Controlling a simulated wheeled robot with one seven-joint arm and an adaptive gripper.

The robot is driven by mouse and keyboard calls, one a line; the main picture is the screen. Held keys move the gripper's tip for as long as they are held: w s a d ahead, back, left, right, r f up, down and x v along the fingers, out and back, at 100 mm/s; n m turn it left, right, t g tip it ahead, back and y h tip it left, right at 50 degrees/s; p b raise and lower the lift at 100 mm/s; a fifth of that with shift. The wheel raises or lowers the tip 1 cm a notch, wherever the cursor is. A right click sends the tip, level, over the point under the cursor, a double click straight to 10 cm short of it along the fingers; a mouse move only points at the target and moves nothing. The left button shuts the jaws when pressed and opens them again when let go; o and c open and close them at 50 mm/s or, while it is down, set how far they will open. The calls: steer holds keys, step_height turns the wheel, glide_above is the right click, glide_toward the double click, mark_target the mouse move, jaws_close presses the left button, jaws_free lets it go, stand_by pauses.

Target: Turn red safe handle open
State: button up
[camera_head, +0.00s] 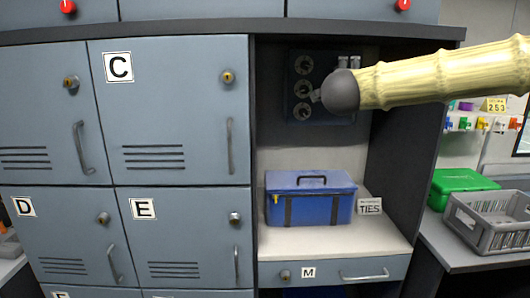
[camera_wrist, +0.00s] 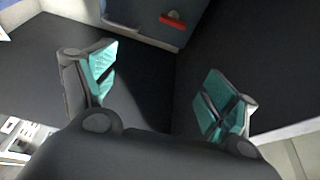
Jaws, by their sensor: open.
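Two round red knobs show at the top edge of the head view, one at the upper left (camera_head: 67,6) and one at the upper right (camera_head: 402,4), both on grey-blue upper doors. In the wrist view a small red handle-like part (camera_wrist: 172,19) sits on a grey-blue panel (camera_wrist: 140,14) at the top. Whether it is one of those knobs I cannot tell. My gripper (camera_wrist: 160,77) is open, its two teal-padded fingers wide apart with nothing between them. The red part lies beyond the fingers, apart from them.
Grey-blue lockers (camera_head: 180,110) fill the left. An open niche holds a blue toolbox (camera_head: 337,206) and a TIES sign (camera_head: 370,207), above drawer M (camera_head: 330,273). A dark post (camera_head: 415,150) bounds it. A grey crate (camera_head: 490,222) and green case (camera_head: 460,184) stand right.

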steer(key=w+a+f+n+g+y, duration=0.1)
steer(key=a+f+n+y, duration=0.15)
steer(key=f, duration=1.15)
steer(key=w+a+f+n+g+y, duration=0.1)
steer(key=a+f+n, duration=0.25)
steer(key=f, duration=1.05)
steer(key=s+a+f+n+g+y, duration=0.1)
steer(key=s+f+n+g, duration=0.3)
steer(key=f, duration=0.9)
steer(key=s+a+f+n+y, duration=0.1)
steer(key=s+f+n, duration=0.35)
steer(key=f, duration=0.95)
steer(key=s+d+f+n+g+y, duration=0.1)
steer(key=s+f+g, duration=0.2)
steer(key=s+f, duration=0.75)
steer(key=s+d+f+n+g, duration=0.2)
steer(key=s+f, duration=0.8)
steer(key=s, duration=0.1)
steer(key=s+d+f+n+g, duration=0.1)
steer(key=s+f+g, duration=0.1)
steer(key=s, duration=0.6)
steer(key=s+d+f+n+g, duration=0.1)
steer(key=s+d+f+g, duration=0.1)
steer(key=s, duration=0.6)
steer(key=s+d+f+n+g, duration=0.1)
steer(key=s+d+f, duration=0.1)
steer(key=s, duration=0.7)
steer(key=shift+d+f+n+g, duration=0.25)
steer(key=shift+f+n+g, duration=0.15)
steer(key=shift+f, duration=0.45)
